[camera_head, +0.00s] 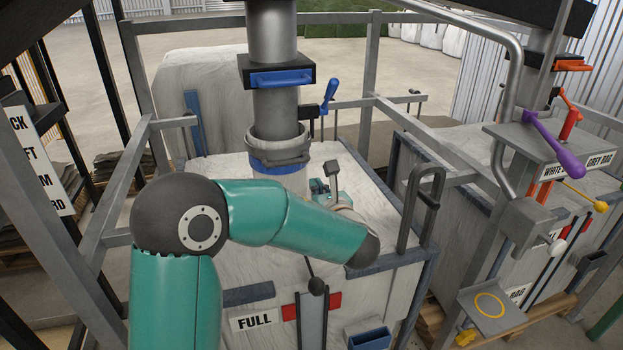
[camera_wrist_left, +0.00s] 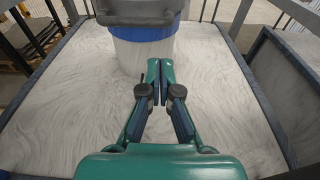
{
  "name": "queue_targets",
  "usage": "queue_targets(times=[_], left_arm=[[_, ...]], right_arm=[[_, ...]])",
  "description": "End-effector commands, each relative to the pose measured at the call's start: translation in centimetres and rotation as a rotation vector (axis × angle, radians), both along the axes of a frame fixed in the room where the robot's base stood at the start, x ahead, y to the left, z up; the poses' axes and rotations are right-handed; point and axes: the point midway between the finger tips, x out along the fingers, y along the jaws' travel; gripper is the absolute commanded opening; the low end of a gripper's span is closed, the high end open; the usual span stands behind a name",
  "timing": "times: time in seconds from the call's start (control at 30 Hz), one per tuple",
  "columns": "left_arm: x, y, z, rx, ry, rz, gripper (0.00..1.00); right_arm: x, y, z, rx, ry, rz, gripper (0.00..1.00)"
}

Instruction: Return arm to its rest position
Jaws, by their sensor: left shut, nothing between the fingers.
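My left arm (camera_head: 260,215) is teal with dark joints and reaches in from the left over a large white bag (camera_head: 215,290) in a grey frame. My left gripper (camera_head: 322,186) is partly hidden behind my forearm in the head view. In the left wrist view, the gripper (camera_wrist_left: 160,66) is shut and empty, its fingertips together above the bag's pale top, just in front of the blue-banded spout (camera_wrist_left: 143,45). I cannot tell whether the fingertips touch the spout. My right gripper is not in view.
A grey pipe (camera_head: 275,110) with a blue-handled clamp (camera_head: 282,78) rises from the spout. A black handle (camera_head: 420,205) stands at the bag's right. A second bag station with a purple lever (camera_head: 555,145) is at the right. A "FULL" label (camera_head: 255,320) is on the front.

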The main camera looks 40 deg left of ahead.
Motion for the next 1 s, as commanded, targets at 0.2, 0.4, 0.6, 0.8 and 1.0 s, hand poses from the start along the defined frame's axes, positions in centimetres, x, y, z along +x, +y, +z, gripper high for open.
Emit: queue_targets(times=[0.2,0.4,0.6,0.8,1.0], left_arm=[[-0.7,-1.2,0.1,0.000,0.001,0.000,0.00],[-0.8,-1.2,0.1,0.000,0.001,0.001,0.00],[-0.7,-1.2,0.1,0.000,0.001,0.001,0.00],[-0.9,-1.5,-0.3,-0.029,0.012,0.006,0.00],[-2.4,-4.1,-3.8,-0.232,0.084,0.056,0.00]], right_arm=[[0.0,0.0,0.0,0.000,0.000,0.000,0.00],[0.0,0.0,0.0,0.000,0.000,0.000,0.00],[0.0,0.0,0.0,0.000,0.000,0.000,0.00],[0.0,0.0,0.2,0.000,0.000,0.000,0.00],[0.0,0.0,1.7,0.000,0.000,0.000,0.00]])
